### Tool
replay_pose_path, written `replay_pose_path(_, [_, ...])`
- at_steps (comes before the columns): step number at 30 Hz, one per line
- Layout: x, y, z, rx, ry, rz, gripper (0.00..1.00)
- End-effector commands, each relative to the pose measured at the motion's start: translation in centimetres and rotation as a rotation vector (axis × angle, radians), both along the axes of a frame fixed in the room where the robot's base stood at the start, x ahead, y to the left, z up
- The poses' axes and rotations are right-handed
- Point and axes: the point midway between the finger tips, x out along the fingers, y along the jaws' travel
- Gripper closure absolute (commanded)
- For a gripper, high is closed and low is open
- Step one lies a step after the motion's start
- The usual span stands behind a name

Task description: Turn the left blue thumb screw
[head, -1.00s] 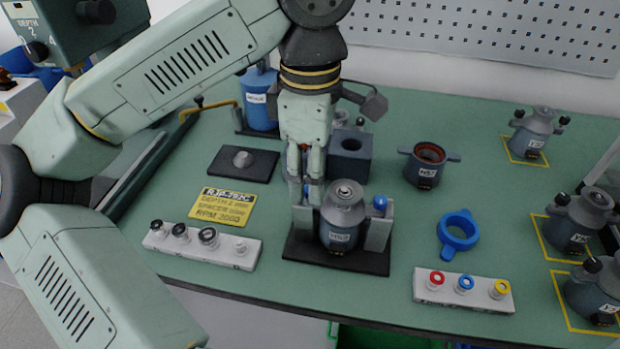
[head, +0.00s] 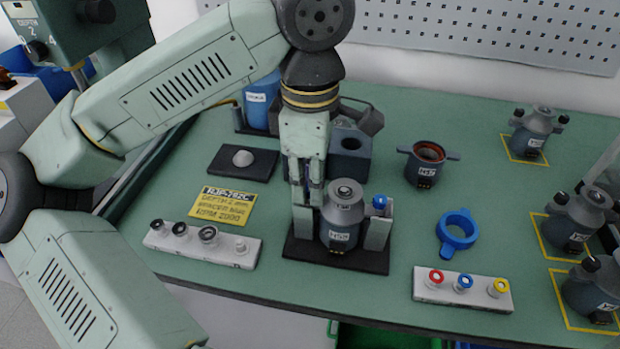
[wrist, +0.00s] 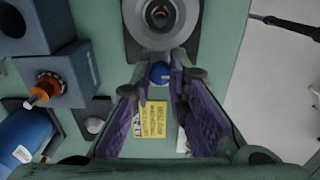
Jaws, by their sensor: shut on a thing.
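The grey stator housing (head: 343,214) stands upright in a fixture on a dark base plate (head: 300,252). The right blue thumb screw (head: 379,203) tops the fixture's right post (head: 377,234). My gripper (head: 308,198) points down over the left post (head: 303,222), left of the housing. The left blue thumb screw is hidden by the fingers in the head view. In the wrist view the left blue thumb screw (wrist: 160,72) shows between the fingertips, close to the housing (wrist: 160,20). My gripper is shut on this screw.
A yellow sign (head: 223,204) and a white strip of black-topped parts (head: 205,244) lie left. A blue ring (head: 458,231) and a strip with coloured rings (head: 463,288) lie right. A dark block (head: 352,160) stands close behind the fixture.

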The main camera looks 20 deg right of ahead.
Motion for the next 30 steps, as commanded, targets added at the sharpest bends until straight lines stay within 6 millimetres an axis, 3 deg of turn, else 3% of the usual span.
replay_pose_path(20, [0.0,0.0,0.0,0.0,0.0,-0.047,1.0])
replay_pose_path(30, [0.01,-0.02,-0.13,0.0,0.0,-0.17,1.0])
